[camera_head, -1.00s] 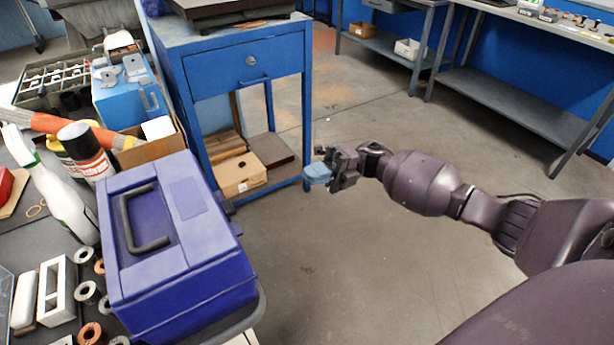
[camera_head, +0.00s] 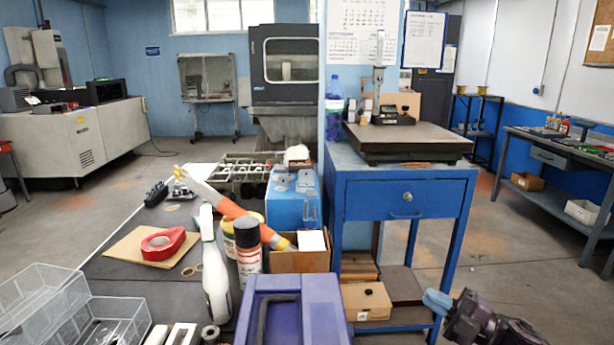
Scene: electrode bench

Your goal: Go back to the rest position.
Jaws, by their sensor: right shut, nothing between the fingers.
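My right gripper (camera_head: 440,303) shows at the lower right of the head view, with blue fingertips and a dark wrist behind them. It is shut and empty. It is in front of the right legs of the blue workbench (camera_head: 402,195), apart from the purple-blue toolbox (camera_head: 292,312) to its left. Most of my right arm is cut off by the bottom edge. My left gripper does not show.
A dark bench (camera_head: 120,275) at the left carries the toolbox, a white spray bottle (camera_head: 215,270), a spray can (camera_head: 248,255), red tape (camera_head: 163,244) and clear bins (camera_head: 40,300). A grey bench (camera_head: 560,185) stands at the right. The floor between is open.

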